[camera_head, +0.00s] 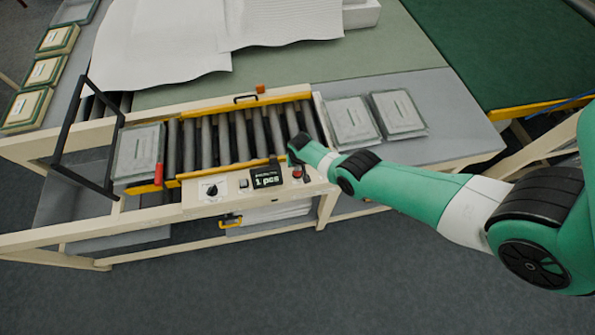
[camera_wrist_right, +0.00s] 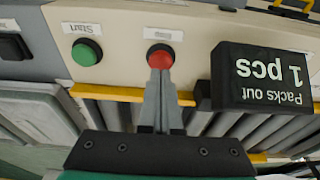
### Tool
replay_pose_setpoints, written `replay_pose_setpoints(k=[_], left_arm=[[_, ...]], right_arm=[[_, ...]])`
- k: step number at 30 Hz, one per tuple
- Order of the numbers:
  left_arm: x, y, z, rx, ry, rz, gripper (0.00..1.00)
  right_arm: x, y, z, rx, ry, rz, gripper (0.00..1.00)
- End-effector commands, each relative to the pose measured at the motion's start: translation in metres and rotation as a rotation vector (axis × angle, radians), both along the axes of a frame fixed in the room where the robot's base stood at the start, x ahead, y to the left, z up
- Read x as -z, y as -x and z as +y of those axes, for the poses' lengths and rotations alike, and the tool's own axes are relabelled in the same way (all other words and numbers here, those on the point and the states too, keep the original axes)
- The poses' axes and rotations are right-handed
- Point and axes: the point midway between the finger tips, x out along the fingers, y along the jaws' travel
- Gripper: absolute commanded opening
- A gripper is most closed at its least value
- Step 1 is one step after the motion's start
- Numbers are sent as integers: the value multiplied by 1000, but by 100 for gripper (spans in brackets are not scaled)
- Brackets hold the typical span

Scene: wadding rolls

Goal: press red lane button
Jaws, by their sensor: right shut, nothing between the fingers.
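The red button (camera_wrist_right: 161,56) sits on the cream control panel (camera_wrist_right: 203,25), with a small label above it that appears upside down. It also shows in the head view (camera_head: 297,173) at the panel's right part. My right gripper (camera_wrist_right: 160,80) is shut and empty. Its fingertips overlap the button's lower edge in the wrist view; I cannot tell whether they touch it. In the head view my right gripper (camera_head: 297,155) is over the panel's right end. My left gripper is not in view.
A green Start button (camera_wrist_right: 87,53) is beside the red one. A black display (camera_wrist_right: 262,78) reads "Packs out 1 pcs". A roller lane (camera_head: 240,137) lies behind the panel, with a flat pack (camera_head: 138,152) at its left end. More packs (camera_head: 398,113) lie right of the lane.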

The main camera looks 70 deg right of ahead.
Motion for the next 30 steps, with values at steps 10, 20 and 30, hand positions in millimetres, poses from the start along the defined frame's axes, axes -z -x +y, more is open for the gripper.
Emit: replay_pose_setpoints(k=[10,20,30], left_arm=[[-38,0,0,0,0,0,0],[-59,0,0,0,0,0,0],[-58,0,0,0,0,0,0]], right_arm=[[-39,0,0,0,-1,1,0],[-61,0,0,0,0,0,0],[-60,0,0,0,0,0,0]])
